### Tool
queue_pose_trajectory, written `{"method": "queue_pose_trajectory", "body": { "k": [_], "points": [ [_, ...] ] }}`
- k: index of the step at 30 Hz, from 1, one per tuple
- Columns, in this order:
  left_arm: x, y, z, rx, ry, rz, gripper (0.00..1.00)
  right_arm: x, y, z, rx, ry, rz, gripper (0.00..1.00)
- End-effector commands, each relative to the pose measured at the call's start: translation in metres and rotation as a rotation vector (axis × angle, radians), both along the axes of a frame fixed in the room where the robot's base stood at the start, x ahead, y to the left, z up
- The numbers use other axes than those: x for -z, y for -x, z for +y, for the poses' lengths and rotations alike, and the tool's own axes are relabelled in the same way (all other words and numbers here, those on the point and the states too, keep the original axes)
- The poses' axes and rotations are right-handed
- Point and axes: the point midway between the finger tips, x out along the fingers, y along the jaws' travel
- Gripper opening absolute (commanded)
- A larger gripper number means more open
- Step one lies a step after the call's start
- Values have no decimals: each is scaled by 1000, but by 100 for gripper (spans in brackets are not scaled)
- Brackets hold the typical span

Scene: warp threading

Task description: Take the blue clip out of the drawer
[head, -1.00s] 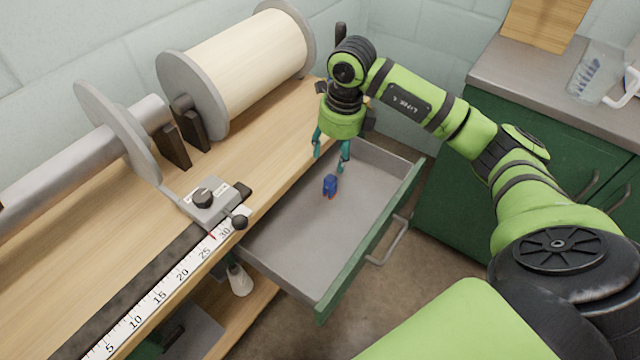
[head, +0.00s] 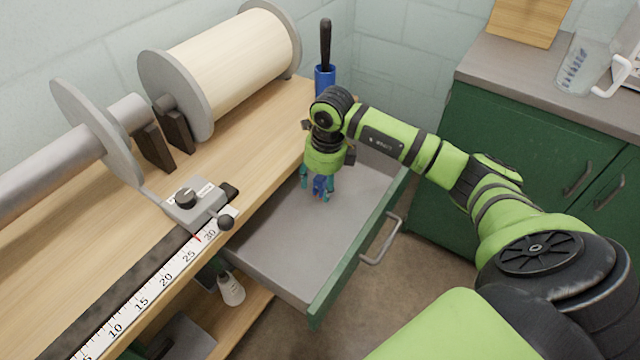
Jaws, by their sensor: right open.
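The drawer (head: 291,250) stands open below the wooden bench, its grey floor mostly bare. The blue clip (head: 320,187) is in the back part of the drawer, partly hidden by my right gripper. My right gripper (head: 317,190) points down into the drawer with its teal fingers apart, one on either side of the clip. I cannot tell whether the fingers touch it. My left gripper is not in view.
The bench (head: 262,147) carries a large spool of pale thread (head: 232,62), a metal stop with a black knob (head: 194,203) and a ruler (head: 165,282). A blue cup with a black handle (head: 325,77) stands behind my right arm. A green cabinet (head: 520,150) stands at right.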

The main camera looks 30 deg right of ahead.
Motion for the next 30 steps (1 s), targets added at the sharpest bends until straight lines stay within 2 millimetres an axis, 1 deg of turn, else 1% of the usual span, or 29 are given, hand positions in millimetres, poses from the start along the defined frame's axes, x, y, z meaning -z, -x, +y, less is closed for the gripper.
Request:
{"method": "queue_pose_trajectory", "body": {
  "k": [4, 5, 6, 8, 9, 19, 23, 26, 30],
  "points": [
    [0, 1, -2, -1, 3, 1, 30, 0, 0, 0, 0, 0, 0, 55],
    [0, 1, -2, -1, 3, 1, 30, 0, 0, 0, 0, 0, 0, 51],
    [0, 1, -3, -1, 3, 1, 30, 0, 0, 0, 0, 0, 0, 35],
    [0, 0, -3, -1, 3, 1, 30, 0, 0, 0, 0, 0, 0, 11],
    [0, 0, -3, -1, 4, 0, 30, 0, 0, 0, 0, 0, 0, 7],
    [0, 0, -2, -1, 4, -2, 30, 0, 0, 0, 0, 0, 1, 7],
    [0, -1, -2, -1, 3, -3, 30, -5, 0, 0, 0, 1, -1, 7],
    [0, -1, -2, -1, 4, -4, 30, -13, 0, -1, 0, 1, -1, 7],
    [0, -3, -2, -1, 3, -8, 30, -36, -2, 0, -1, 0, -5, 7]
  ]
}}
